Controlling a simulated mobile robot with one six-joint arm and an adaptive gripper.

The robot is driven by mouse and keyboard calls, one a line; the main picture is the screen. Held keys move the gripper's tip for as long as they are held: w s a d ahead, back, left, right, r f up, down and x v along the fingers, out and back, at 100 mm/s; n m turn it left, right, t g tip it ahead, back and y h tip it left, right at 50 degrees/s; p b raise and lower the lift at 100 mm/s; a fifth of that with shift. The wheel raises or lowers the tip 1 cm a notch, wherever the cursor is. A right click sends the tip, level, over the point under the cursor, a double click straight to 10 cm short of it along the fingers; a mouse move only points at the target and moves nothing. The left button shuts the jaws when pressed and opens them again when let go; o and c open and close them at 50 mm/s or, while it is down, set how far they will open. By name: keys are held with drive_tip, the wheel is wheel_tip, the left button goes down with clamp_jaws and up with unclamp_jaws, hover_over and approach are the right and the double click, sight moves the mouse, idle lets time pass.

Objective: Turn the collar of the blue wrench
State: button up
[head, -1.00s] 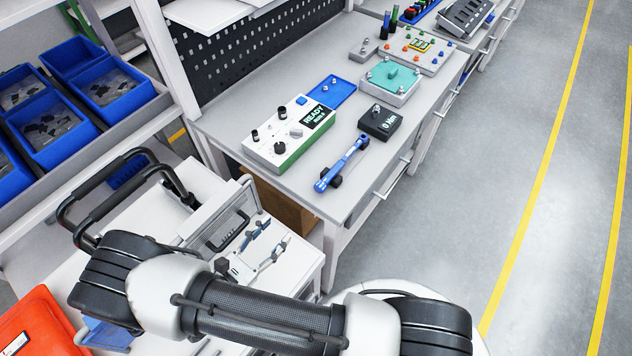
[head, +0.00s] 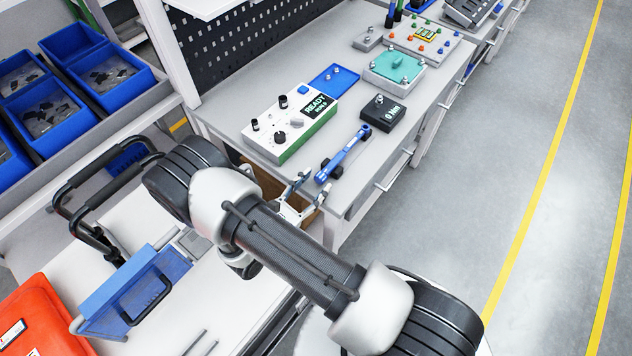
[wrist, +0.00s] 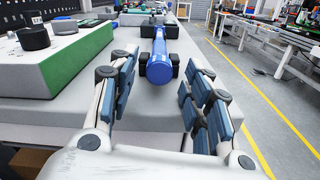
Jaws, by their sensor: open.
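The blue wrench (head: 346,153) lies on the light grey bench top near its front edge, resting on dark supports, with its handle end toward my gripper. In the wrist view the blue wrench (wrist: 160,62) points away from the camera, its rounded blue end nearest. My gripper (head: 296,186) is at the near edge of the bench, just short of the wrench's near end. In the wrist view my gripper (wrist: 156,92) is open and empty, its fingers spread on either side of the line to the wrench. The collar cannot be made out clearly.
A green and white box with a READY display (head: 290,128) stands left of the wrench. A black box reading 0 Nm (head: 382,113) is just beyond it. A blue tray (head: 334,85) and a teal-topped block (head: 394,68) lie farther back. Open floor is to the right.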

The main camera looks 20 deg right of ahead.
drive_tip(key=shift+x, duration=0.8)
drive_tip(key=shift+c, duration=0.2)
drive_tip(key=c, duration=1)
drive_tip(key=shift+n, duration=1.6)
drive_tip(key=o, duration=1)
drive_tip(key=shift+o, duration=0.2)
